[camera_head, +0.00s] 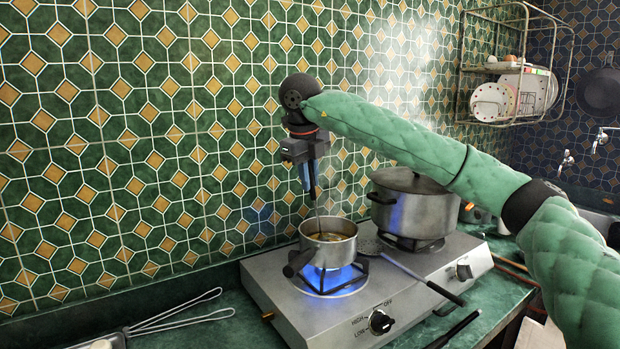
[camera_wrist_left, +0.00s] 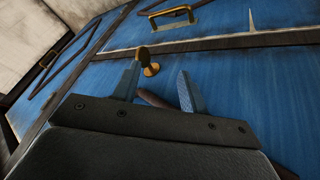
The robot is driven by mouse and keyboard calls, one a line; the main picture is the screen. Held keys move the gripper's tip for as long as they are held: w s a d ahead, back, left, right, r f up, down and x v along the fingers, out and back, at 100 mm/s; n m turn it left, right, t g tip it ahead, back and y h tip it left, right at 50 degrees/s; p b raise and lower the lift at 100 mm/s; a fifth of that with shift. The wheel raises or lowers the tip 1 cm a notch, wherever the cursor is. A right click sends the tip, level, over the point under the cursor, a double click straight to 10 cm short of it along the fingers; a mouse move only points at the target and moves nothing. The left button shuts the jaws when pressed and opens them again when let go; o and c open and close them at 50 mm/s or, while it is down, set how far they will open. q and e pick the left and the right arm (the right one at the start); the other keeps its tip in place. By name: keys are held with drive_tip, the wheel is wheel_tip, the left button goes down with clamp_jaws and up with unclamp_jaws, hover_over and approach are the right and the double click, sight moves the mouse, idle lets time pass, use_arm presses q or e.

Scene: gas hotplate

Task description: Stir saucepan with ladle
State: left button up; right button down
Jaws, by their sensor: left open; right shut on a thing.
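The small saucepan (camera_head: 328,248) stands on the left burner, with a blue flame under it and brownish liquid with pieces inside. My right gripper (camera_head: 311,190) is above the saucepan, pointing down, shut on the upright ladle (camera_head: 317,213). The ladle's thin shaft goes down into the saucepan; its lower end is hidden in the contents. My left gripper (camera_wrist_left: 160,88) shows only in the left wrist view, open and empty, in front of blue cabinet fronts.
A lidded pot (camera_head: 410,208) stands on the right burner of the hotplate (camera_head: 400,310). A skimmer (camera_head: 405,268) lies across the hotplate between the burners. Wire-handled tools (camera_head: 180,318) lie at the left. A dish rack (camera_head: 515,90) hangs at the upper right.

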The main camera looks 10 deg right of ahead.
drive_tip(key=shift+w+p+v, duration=0.2)
drive_tip(key=shift+p+v, duration=0.5)
drive_tip(key=shift+v, duration=0.5)
drive_tip(key=shift+d+r+p, duration=0.1)
drive_tip(key=shift+r+p, duration=1.5)
drive_tip(key=shift+r, duration=1)
drive_tip(key=shift+w+d, duration=0.1)
drive_tip(key=shift+d, duration=0.1)
